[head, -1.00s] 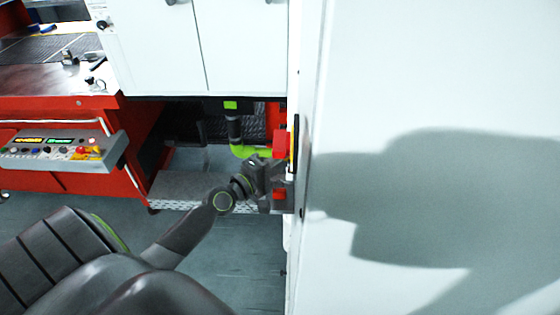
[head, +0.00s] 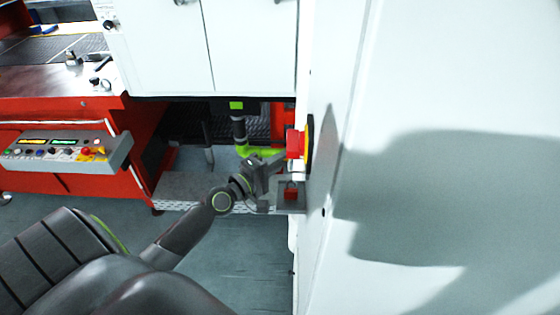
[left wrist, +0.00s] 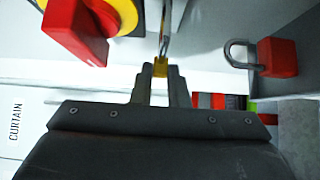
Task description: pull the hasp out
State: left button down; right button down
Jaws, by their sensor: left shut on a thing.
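My left gripper (head: 275,172) is at the side of the white cabinet, just left of a red switch handle (head: 296,145) on a yellow disc (head: 310,140). In the left wrist view its fingers (left wrist: 160,78) are shut on a small yellow piece, which I take to be the hasp (left wrist: 161,68); a thin metal part (left wrist: 165,35) rises from it. In that view the red handle (left wrist: 75,25) is at the upper left, beside the hasp. Whether the hasp still sits in the switch is hard to tell. My right gripper is not in view.
The white cabinet wall (head: 440,80) fills the right side. A control box (head: 65,152) is at the left.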

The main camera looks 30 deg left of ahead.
pick_arm(q)
jog(key=c, duration=1.8)
grip_release()
jog(key=o, duration=0.4)
jog(key=shift+a, duration=0.1)
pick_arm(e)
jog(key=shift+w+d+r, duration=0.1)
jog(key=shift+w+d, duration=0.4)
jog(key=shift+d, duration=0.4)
